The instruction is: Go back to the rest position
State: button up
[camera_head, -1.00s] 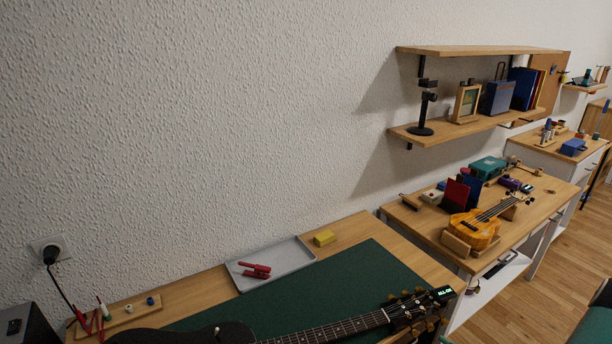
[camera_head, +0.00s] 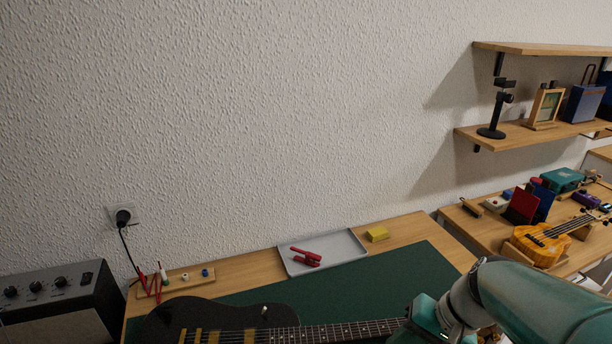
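My arm (camera_head: 535,305) enters from the lower right in teal and grey. Its end reaches over the neck of the black guitar (camera_head: 220,318) in this view. My gripper's fingers cannot be made out; the teal part at the arm's end (camera_head: 425,318) is cut by the bottom edge, so I cannot tell whether it is open or shut. The guitar lies on a dark green mat (camera_head: 390,272) on a wooden bench, its headstock hidden behind the arm.
A black amplifier (camera_head: 60,290) stands at left. A ukulele (camera_head: 540,243) lies on another bench at right. Shelves (camera_head: 530,135) hang on the wall.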

jog(key=s+a+r+n+t+h, duration=0.3)
jog(key=r+n+t+h, duration=0.1)
jog(key=r, duration=0.5)
jog(key=shift+s+r+h, duration=0.2)
jog(key=shift+r+h, duration=0.05)
jog(key=shift+h, duration=0.25)
grip_shut()
jog(key=shift+a+n, duration=0.25)
jog(key=shift+n, duration=0.05)
dwell(1.1)
